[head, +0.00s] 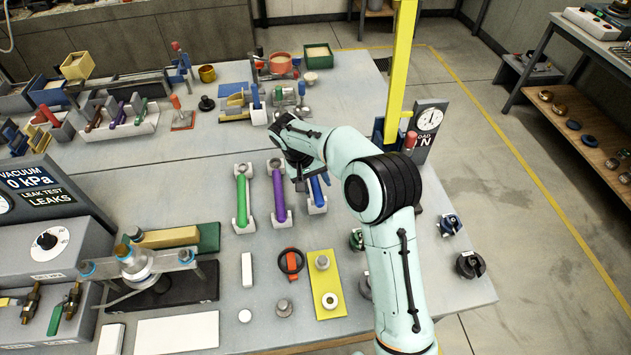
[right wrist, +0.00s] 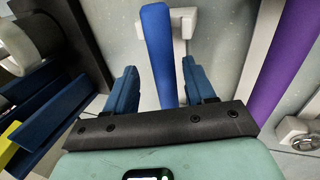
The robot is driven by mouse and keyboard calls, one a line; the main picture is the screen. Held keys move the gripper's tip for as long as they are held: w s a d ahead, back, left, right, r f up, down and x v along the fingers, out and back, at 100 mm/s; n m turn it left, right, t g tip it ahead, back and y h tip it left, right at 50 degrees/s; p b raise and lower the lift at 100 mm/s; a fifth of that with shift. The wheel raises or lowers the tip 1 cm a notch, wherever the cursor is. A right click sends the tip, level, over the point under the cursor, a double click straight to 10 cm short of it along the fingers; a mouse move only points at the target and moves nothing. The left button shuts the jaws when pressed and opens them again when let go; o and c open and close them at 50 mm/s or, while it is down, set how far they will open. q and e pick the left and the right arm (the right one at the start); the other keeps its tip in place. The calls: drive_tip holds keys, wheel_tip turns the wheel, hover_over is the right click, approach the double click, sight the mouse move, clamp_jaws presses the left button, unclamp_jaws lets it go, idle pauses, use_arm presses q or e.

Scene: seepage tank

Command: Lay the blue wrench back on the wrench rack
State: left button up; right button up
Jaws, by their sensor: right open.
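The blue wrench (head: 317,192) lies in line with the rightmost white support of the wrench rack (head: 317,209), its near end over that support. Its far part is hidden under my right gripper (head: 306,180). In the right wrist view, the blue wrench (right wrist: 158,50) runs lengthwise between the two spread fingers of my open right gripper (right wrist: 160,66), with a gap showing on each side. It crosses a white rack support (right wrist: 182,24) there. A green wrench (head: 241,200) and a purple wrench (head: 279,193) lie on supports to its left. My left gripper is not in view.
A yellow post (head: 400,70) and a load dial (head: 428,121) stand right of the rack. A red-and-black ring (head: 291,262) and a yellow plate (head: 327,285) lie on the near side. The leak test unit (head: 45,250) is at the left. Bare table lies left of the green wrench.

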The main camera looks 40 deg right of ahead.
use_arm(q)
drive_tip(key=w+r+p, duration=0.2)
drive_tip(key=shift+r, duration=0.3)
use_arm(e)
drive_tip(key=v, duration=1.3)
